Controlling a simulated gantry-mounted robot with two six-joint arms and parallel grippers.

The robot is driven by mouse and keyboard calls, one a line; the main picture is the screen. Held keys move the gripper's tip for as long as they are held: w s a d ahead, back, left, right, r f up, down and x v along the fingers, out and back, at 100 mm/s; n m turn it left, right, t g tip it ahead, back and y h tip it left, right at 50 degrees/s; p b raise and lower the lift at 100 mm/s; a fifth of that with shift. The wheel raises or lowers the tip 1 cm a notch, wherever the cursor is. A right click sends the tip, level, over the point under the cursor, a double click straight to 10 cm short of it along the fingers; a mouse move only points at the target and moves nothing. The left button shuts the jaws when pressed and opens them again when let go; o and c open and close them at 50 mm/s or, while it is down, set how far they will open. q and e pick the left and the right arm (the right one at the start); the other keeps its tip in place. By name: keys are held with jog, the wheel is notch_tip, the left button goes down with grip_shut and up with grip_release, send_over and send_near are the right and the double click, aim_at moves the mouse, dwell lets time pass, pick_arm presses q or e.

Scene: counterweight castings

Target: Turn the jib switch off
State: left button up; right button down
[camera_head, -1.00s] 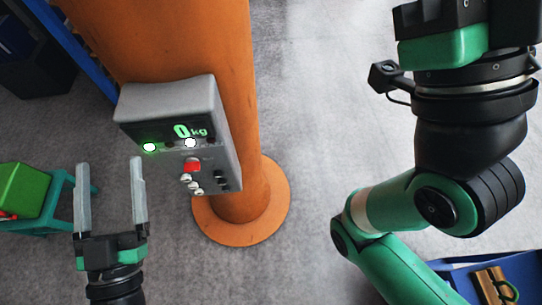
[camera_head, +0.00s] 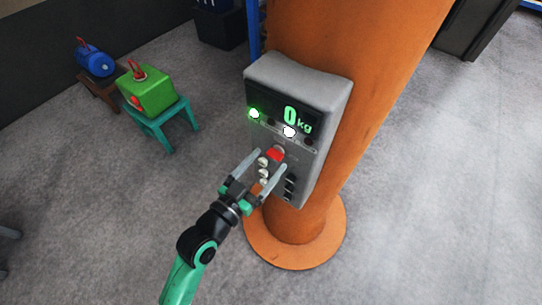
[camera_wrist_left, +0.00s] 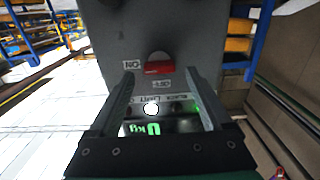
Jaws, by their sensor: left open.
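The jib switch is a red handle (camera_head: 276,153) on the front of a grey control box (camera_head: 300,82) fixed to an orange column. In the left wrist view the red handle (camera_wrist_left: 159,69) lies crosswise, roughly level with the ON label (camera_wrist_left: 132,64); the OFF label (camera_wrist_left: 172,88) is below it in the picture. My left gripper (camera_head: 270,160) is open at the box front. Its fingers stand on either side of the switch in both views; I cannot tell whether they touch the box. The display (camera_head: 296,116) reads 0 kg, with a green lamp (camera_head: 254,113) and a white lamp (camera_head: 289,131) lit.
Pale knobs (camera_head: 263,165) and dark buttons (camera_head: 290,186) sit below the switch, close to the left fingers. The orange column (camera_head: 385,60) has a round foot (camera_head: 290,258). A green casting (camera_head: 147,92) and a blue one (camera_head: 96,62) rest on stands at left.

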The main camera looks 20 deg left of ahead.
aim_at(276, 154)
pick_arm(q)
jog(key=shift+w+d, duration=0.25)
jog(key=shift+w, duration=0.95)
grip_shut()
